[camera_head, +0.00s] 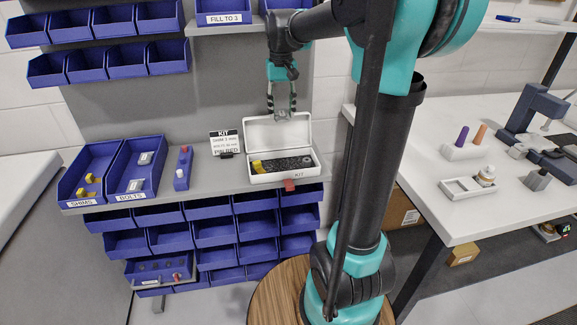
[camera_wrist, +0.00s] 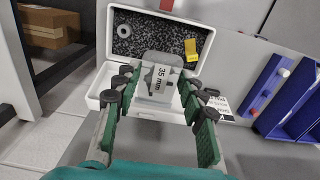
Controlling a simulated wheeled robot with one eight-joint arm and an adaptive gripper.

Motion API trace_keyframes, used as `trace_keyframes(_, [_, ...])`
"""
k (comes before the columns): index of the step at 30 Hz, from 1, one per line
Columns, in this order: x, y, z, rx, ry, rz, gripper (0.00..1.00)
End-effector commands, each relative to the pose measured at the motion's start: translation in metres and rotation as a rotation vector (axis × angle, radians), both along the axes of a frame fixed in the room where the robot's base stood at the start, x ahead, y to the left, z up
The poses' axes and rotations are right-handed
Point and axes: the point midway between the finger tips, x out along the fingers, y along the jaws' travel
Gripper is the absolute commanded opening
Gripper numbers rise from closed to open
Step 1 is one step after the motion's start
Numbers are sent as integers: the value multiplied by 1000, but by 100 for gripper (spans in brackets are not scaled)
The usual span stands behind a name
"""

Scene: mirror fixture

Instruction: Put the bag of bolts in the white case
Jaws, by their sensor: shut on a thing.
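My gripper (camera_head: 281,112) hangs above the open white case (camera_head: 285,177). In the wrist view my gripper (camera_wrist: 158,97) is shut on a clear bag of bolts (camera_wrist: 161,84) with a label reading "35 mm". In that view the bag overlaps the white case (camera_wrist: 99,82); in the head view it is held above the case, apart from it. The case has its lid up and a dark speckled insert. A yellow piece (camera_head: 257,166) lies at the left of the insert, and it also shows in the wrist view (camera_wrist: 190,50). A grey ring (camera_wrist: 124,31) sits in the insert.
A kit card (camera_head: 225,143) stands left of the case. Further left are a blue pin holder (camera_head: 183,168), a bolts bin (camera_head: 152,146) with labelled bags, and a shims bin (camera_head: 75,169) with yellow pieces. A white table (camera_head: 465,222) is at right.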

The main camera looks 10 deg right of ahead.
Motion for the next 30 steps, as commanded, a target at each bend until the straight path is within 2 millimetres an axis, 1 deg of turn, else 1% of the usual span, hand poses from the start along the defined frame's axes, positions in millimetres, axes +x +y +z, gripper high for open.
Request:
trace_keyframes(5, [0, 0, -37, 0, 0, 0, 11])
trace_keyframes(15, [0, 0, -119, 0, 0, 0, 11])
trace_keyframes(18, [0, 0, -138, 0, 0, 0, 11])
trace_keyframes(21, [0, 0, -150, 0, 0, 0, 11])
trace_keyframes(26, [0, 0, -161, 0, 0, 0, 11])
trace_keyframes(30, [0, 0, -180, 0, 0, 0, 11])
